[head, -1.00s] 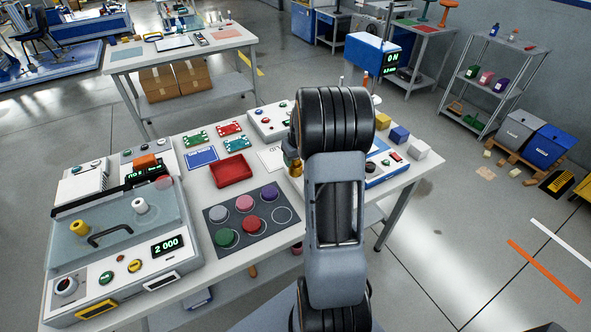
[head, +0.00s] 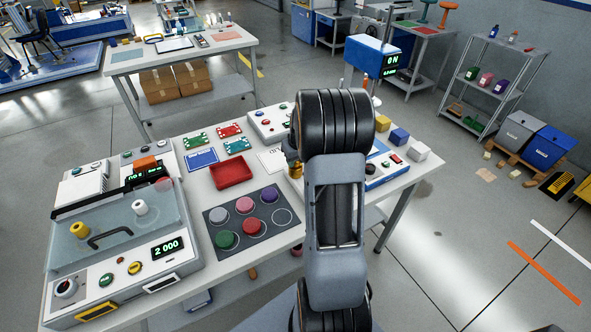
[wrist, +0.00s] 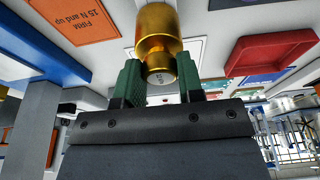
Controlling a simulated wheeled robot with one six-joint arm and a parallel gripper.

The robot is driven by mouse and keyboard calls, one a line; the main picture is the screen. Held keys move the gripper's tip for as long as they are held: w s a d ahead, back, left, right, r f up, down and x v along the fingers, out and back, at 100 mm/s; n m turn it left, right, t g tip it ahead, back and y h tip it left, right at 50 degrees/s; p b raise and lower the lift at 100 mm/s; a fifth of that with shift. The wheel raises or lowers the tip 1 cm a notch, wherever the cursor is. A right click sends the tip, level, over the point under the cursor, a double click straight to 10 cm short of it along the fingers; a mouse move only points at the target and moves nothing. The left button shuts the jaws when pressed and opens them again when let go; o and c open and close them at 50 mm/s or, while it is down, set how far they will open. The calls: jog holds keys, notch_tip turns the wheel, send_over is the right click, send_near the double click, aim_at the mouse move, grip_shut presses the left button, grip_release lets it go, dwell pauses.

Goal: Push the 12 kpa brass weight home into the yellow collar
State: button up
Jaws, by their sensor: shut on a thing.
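My gripper (wrist: 159,82) is shut on the brass weight (wrist: 157,27) in the wrist view. In the head view a sliver of the brass weight (head: 294,169) shows at the left edge of my arm; the jaws are hidden behind the arm there. Any marking of 12 kpa is not readable.
A red tray (head: 231,173) and a dark mat (head: 217,213) with several coloured discs lie left of my arm. A blue and white device (head: 385,164) is on the right, with small cubes behind it.

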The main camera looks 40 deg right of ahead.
jog(key=shift+r+p, duration=0.95)
jog(key=shift+r, duration=0.85)
jog(key=shift+r, duration=0.1)
jog(key=shift+r+p, duration=1.2)
jog(key=shift+r, duration=0.75)
